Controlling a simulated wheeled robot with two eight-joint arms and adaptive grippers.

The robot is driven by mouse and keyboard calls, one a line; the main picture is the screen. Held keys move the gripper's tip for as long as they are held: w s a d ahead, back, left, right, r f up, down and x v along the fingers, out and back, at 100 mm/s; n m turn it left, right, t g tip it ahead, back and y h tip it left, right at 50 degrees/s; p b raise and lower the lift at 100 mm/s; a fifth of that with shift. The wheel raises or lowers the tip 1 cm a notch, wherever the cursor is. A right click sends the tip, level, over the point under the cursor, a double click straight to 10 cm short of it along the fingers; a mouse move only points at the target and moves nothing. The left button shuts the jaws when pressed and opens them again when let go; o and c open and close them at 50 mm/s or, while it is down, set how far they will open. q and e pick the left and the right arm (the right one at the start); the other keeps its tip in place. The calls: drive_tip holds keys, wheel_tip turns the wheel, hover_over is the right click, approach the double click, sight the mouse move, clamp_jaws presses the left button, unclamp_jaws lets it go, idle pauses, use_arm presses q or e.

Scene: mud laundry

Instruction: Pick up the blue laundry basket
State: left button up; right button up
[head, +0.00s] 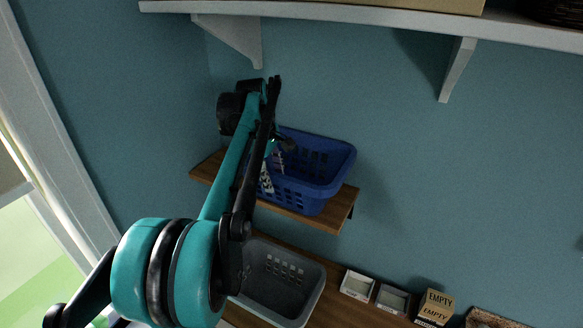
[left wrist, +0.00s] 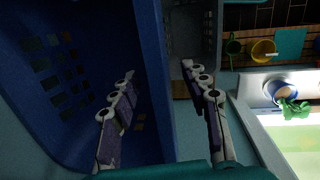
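The blue laundry basket (head: 325,155) stands on a small wooden wall shelf (head: 299,217). My left arm passes in front of its left side and hides part of it. My left gripper (head: 273,168) is at the basket's left end. In the left wrist view the basket (left wrist: 75,35) fills the left side. There the left gripper (left wrist: 158,70) is open, one finger over the basket's inside and the other outside, with the basket's wall between them. I see a gap beside the wall, so it does not look clamped. My right gripper is in neither view.
A grey basket (head: 313,296) sits below on a wooden surface, beside small trays (head: 392,299) and a box marked EMPTY (head: 436,305). A white shelf (head: 350,15) with brackets hangs above. A window frame (head: 62,130) is at left.

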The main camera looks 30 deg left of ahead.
use_arm(q)
drive_tip(key=shift+w, duration=0.15)
clamp_jaws()
drive_tip(key=shift+r, duration=0.1)
